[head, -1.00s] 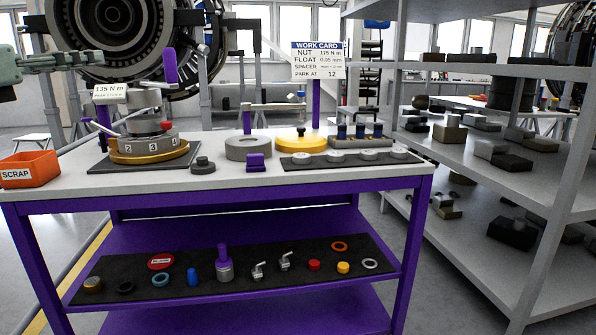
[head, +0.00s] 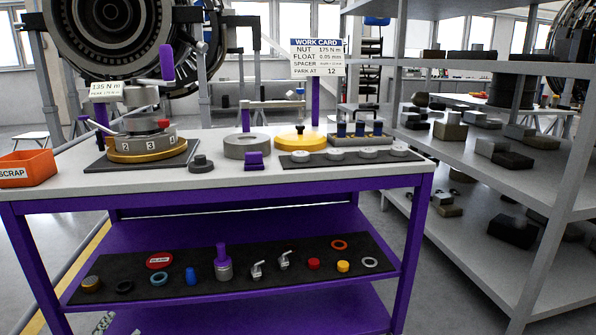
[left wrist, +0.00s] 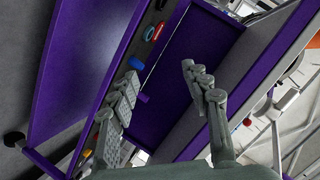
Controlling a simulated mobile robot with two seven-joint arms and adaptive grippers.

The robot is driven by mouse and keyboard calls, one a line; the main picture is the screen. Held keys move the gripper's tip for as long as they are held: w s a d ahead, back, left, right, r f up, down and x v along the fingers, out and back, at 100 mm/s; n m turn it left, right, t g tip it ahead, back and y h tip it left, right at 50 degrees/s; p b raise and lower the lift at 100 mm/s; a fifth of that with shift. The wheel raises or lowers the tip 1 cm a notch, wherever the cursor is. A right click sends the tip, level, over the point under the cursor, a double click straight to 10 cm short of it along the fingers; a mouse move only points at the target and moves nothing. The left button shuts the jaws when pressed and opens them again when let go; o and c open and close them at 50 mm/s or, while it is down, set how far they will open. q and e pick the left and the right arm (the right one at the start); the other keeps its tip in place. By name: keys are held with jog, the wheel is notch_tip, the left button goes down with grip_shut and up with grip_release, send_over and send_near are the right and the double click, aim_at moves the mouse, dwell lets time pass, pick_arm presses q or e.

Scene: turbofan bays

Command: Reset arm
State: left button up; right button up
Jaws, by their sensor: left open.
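My left gripper (left wrist: 160,78) is in the left wrist view, its two grey-green jointed fingers spread apart with nothing between them. Behind the fingers is the purple workbench (left wrist: 190,85), seen tilted at close range. In the head view the bench's pale top (head: 330,185) has no arm over it. Only a small grey-green piece of my left arm (head: 104,322) shows at the bottom left edge, by the lower shelf. My right gripper is in neither view.
On the bench are an orange scrap bin (head: 27,169), a torque fixture (head: 148,147), a grey ring (head: 247,146) and a yellow disc (head: 300,142). Several small parts lie on the lower shelf's dark mat (head: 200,270). Grey shelving (head: 470,150) stands close on the right.

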pick_arm(q)
jog(key=s+d+f+n+g+h, duration=0.1)
jog(key=s+d+f+g, duration=0.4)
jog(key=s+f, duration=0.6)
jog(key=s+d+f+n+g+h, duration=0.2)
jog(key=s+d+f+g, duration=0.3)
jog(key=s+f, duration=0.7)
jog(key=s+d+n, duration=0.1)
jog(key=s, duration=0.2)
jog(key=shift+d+f+h, duration=0.25)
jog(key=shift+d+h, duration=0.05)
